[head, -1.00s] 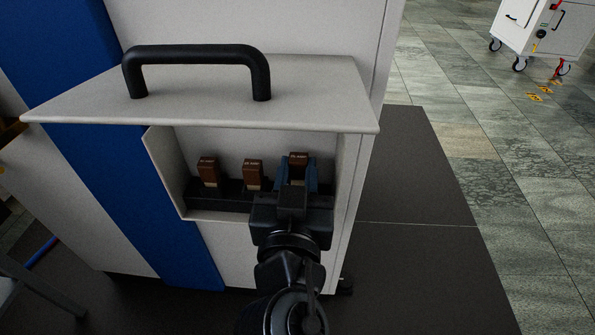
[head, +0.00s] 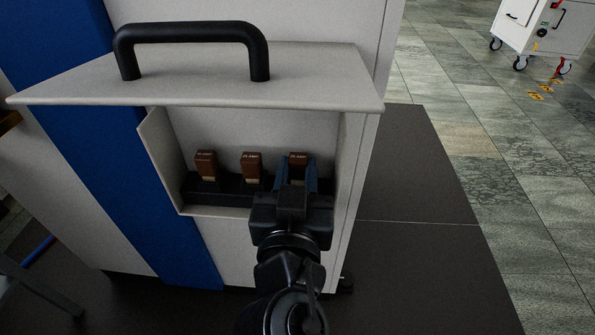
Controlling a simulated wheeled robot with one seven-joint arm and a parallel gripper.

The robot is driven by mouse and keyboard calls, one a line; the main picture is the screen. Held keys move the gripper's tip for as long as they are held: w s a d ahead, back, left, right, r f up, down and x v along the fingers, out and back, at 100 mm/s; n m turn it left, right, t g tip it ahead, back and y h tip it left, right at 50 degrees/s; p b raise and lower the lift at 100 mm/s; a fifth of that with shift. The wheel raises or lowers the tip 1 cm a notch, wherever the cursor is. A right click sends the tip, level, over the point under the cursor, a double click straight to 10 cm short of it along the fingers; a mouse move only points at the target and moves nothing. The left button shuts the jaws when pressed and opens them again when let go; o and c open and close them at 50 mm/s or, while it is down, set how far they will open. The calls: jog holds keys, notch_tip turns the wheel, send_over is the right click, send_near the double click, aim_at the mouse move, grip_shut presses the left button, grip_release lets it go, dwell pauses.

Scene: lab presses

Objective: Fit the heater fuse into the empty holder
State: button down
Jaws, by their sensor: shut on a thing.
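My gripper (head: 297,176) is inside the open fuse recess, with its blue fingers shut on a brown fuse (head: 298,157). This fuse is at the right end of a row. Two similar brown fuses, a left one (head: 206,165) and a middle one (head: 252,166), stand upright in the black holder strip (head: 228,192). The gripper and fingers hide the lower part of the held fuse and the holder position below it. I cannot tell whether the held fuse touches the holder.
A raised cover flap (head: 320,75) with a black handle (head: 190,36) hangs over the recess. The recess side wall (head: 163,160) is on the left and the cabinet wall is close on the right. A white wheeled cart (head: 560,30) stands far off at upper right.

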jog(key=shift+f, duration=0.3)
jog(key=c, duration=0.8)
grip_release()
